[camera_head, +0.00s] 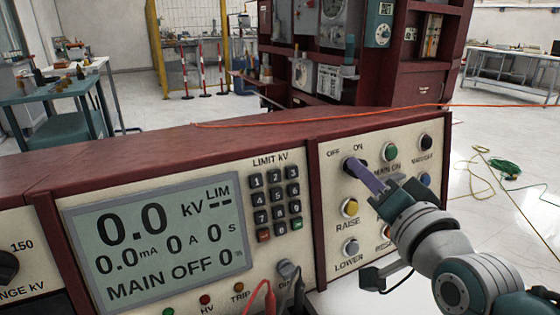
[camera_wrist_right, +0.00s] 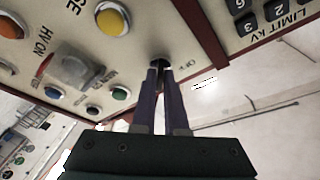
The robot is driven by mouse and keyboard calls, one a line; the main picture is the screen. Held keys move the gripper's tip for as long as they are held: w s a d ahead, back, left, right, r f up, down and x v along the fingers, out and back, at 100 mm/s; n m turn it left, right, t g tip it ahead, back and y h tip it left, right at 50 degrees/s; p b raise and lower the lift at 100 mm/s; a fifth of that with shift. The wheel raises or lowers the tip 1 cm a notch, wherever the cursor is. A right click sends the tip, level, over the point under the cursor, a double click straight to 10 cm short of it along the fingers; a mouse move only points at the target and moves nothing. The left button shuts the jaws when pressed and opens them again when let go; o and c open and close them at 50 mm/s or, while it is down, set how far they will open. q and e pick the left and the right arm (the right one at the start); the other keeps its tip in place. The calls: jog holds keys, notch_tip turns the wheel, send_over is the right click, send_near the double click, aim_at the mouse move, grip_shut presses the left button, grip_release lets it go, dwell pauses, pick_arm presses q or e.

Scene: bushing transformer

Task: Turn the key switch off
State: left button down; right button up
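The key switch (camera_head: 350,164) is a black knob on the cream control panel, below the OFF and ON labels. My right gripper (camera_head: 361,172) reaches it from the lower right, its purple fingers against the knob. In the right wrist view the two fingertips (camera_wrist_right: 158,70) are close together with a narrow gap, on either side of the dark key switch (camera_wrist_right: 158,62). The fingers hide most of the key, so I cannot tell which way it points. My left gripper is not in view.
The display (camera_head: 160,240) reads MAIN OFF and 0.0 kV. A green button (camera_head: 389,152), a yellow RAISE button (camera_head: 350,207) and a LOWER button (camera_head: 350,247) sit close to the gripper. A keypad (camera_head: 275,200) is left of the dark red divider.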

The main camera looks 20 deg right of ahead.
grip_shut()
dwell(0.3)
jog(key=shift+n, duration=0.4)
jog(key=shift+d+n+g+y+b, duration=0.1)
jog(key=shift+n+y+b, duration=0.2)
jog(key=shift+n+y, duration=2.25)
jog(key=shift+d+n+g+y+b, duration=0.1)
jog(key=shift+n+y+b, duration=0.2)
jog(key=shift+n, duration=4.4)
jog(key=shift+d+n+g+y+b, duration=0.1)
jog(key=shift+n+y+b, duration=0.25)
jog(key=shift+n+y, duration=2.15)
jog(key=shift+n+h, duration=1.15)
jog(key=shift+n, duration=0.1)
